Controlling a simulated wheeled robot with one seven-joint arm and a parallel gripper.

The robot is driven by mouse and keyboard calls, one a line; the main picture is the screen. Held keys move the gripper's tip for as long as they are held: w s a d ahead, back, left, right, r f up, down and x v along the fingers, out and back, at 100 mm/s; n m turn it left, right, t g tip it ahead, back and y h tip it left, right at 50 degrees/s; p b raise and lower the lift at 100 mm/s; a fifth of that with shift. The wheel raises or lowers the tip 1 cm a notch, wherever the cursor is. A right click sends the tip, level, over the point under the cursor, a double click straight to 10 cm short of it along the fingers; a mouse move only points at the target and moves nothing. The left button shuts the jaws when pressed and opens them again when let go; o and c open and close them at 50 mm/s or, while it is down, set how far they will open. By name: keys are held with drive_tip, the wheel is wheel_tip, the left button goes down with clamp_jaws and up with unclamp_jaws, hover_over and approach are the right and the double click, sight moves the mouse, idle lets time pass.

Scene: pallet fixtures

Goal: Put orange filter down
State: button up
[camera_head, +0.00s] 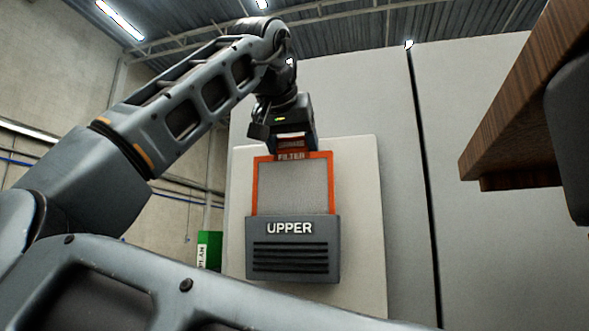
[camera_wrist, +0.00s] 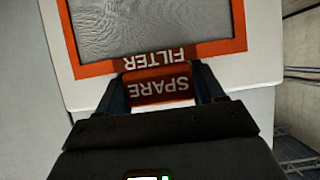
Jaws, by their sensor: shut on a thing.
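The orange filter (camera_head: 293,186) has an orange frame around a grey mesh panel and stands upright. Its lower part is hidden behind the dark grey holder marked UPPER (camera_head: 292,262), so it appears to sit in that holder. My gripper (camera_head: 291,143) is above the filter and shut on its top tab. In the wrist view my gripper (camera_wrist: 160,88) has a finger on each side of the orange tab reading SPARE. The filter's frame (camera_wrist: 170,55), lettered FILTER, and its mesh also show there. The filter's bottom edge is hidden.
The holder is mounted on a pale panel (camera_head: 362,200) in front of a grey wall (camera_head: 500,230). A wooden shelf or tabletop (camera_head: 525,95) juts in at the upper right. A green sign (camera_head: 210,250) stands left of the panel.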

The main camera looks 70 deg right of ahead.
sight(292, 157)
wheel_tip(292, 157, down, 4)
drive_tip(key=shift+r, duration=0.2)
drive_tip(key=o, duration=1.3)
drive_tip(key=shift+o, duration=0.2)
drive_tip(key=v, duration=1.2)
drive_tip(key=shift+b, duration=0.3)
drive_tip(key=shift+f, duration=0.1)
